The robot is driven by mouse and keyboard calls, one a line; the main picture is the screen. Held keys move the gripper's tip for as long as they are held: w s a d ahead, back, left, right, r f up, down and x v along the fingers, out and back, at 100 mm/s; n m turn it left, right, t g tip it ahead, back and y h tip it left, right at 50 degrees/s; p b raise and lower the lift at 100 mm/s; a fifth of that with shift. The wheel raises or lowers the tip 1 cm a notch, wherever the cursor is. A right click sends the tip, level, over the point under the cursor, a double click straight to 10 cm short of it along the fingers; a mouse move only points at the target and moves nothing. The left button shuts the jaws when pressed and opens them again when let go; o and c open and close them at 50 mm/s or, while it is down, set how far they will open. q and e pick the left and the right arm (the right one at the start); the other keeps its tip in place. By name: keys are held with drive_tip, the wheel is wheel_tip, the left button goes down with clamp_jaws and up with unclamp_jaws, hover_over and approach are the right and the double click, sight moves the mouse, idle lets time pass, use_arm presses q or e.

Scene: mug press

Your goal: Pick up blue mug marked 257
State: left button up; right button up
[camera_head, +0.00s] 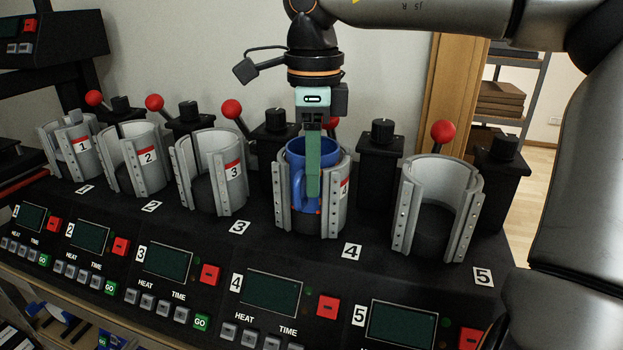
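A blue mug (296,160) stands inside the silver clamp of press 4 (287,210), its rim and handle side showing through the clamp's front gap. No number can be read on it. My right gripper (313,190) points straight down at the mug from above. Its green finger reaches below the rim and covers part of the mug near the handle. I see the fingers edge-on, so I cannot tell whether they are open or shut on the mug. My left gripper is not in view.
Presses 1 (58,158), 2 (113,165), 3 (188,172) and 5 (471,205) stand in the same row. Red-knobbed levers (443,131) and black knob posts (380,165) rise behind them. Sloped control panels (270,290) run along the front. Press 5's clamp looks empty.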

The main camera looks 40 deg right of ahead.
sight(313, 210)
wheel_tip(313, 210, down, 4)
drive_tip(key=shift+w+d, duration=0.1)
clamp_jaws()
idle(0.4)
idle(1.1)
